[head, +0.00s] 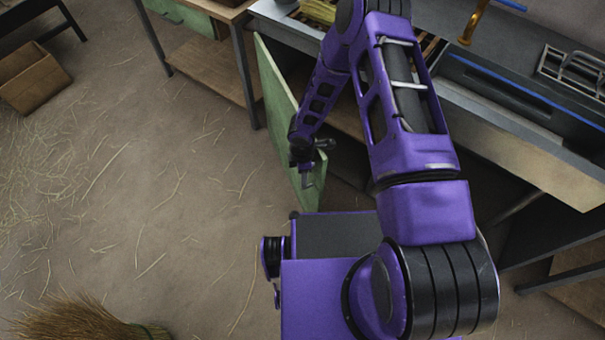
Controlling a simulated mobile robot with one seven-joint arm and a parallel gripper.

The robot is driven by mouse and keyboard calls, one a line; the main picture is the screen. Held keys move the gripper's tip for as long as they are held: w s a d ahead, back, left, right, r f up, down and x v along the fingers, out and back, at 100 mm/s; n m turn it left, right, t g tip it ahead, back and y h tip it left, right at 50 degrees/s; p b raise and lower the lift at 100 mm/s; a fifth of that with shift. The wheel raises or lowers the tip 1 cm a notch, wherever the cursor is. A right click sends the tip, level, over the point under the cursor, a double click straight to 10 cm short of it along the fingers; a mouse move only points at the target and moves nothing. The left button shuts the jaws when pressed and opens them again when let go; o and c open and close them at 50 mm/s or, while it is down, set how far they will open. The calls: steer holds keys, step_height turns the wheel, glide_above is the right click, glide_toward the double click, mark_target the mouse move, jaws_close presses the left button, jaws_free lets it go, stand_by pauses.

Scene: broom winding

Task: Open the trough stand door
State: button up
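The trough stand (297,36) is a grey metal unit along the top right. Its green door (274,95) stands swung out from the front, well away from the frame, with a dark opening to its right. My gripper (307,180) is at the door's lower, near end, overlapping the panel in the picture. It is small and dark here, so I cannot tell whether its fingers are apart or touching the door. My purple arm hides part of the stand and its opening.
A workbench with a wooden lower shelf (205,68) stands left of the door. A cardboard box (35,82) sits at the far left. Broom bristles (75,320) lie at the bottom left. The straw-strewn floor (150,190) left of the door is mostly clear.

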jaws_close()
steer(key=shift+s, duration=0.1)
stand_by(1.2)
